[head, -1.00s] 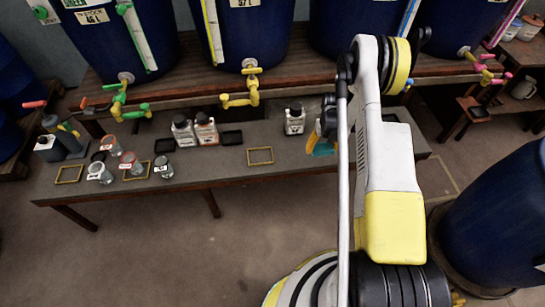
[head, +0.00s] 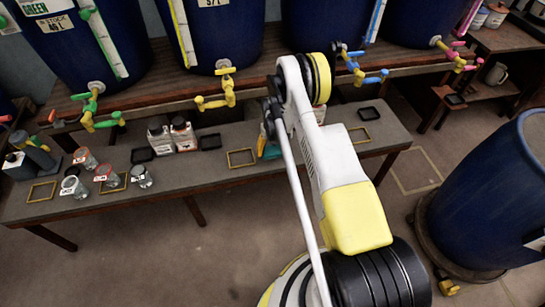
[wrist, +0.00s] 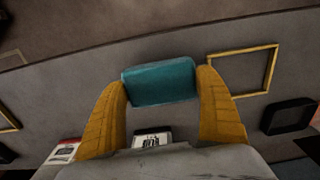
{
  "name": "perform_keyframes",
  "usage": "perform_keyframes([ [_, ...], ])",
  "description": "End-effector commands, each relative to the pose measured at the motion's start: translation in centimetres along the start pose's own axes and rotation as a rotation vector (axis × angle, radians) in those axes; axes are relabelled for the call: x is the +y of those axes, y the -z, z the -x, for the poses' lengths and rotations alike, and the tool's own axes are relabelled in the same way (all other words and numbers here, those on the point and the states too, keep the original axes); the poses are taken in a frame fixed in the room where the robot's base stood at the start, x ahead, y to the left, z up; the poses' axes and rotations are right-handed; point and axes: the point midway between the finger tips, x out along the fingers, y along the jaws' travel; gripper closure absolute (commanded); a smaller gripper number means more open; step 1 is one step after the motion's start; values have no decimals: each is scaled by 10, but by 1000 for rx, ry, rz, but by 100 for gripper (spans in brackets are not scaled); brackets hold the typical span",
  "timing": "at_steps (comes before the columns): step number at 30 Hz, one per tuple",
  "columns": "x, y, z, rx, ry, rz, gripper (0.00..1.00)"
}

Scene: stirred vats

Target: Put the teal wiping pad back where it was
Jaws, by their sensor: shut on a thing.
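My gripper (wrist: 162,84) is shut on the teal wiping pad (wrist: 160,82), which sits crosswise between the two yellow fingers in the wrist view. In the head view a teal part of the pad (head: 271,150) shows over the low bench (head: 205,175); my arm hides most of my gripper there. A yellow outlined rectangle (head: 242,150) lies empty on the bench just left of the pad. The same rectangle is right of my gripper in the wrist view (wrist: 243,95). I cannot tell the pad's height above the bench.
A black tray (head: 210,142), white bottles (head: 182,134) and several jars (head: 141,177) stand left on the bench. Another empty yellow outline (head: 359,143) and a black tray (head: 368,113) are at right. A bottle (wrist: 152,139) stands close behind my gripper. A blue barrel (head: 492,200) stands right.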

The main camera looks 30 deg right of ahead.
Motion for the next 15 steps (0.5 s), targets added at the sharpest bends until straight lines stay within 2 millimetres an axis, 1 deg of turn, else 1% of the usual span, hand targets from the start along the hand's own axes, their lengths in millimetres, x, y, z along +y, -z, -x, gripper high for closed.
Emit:
perform_keyframes([
  [1,0,0,-12,0,0,0,46],
  [3,0,0,-24,0,0,0,46],
  [5,0,0,-32,0,0,0,46],
  [15,0,0,-33,0,0,0,46],
])
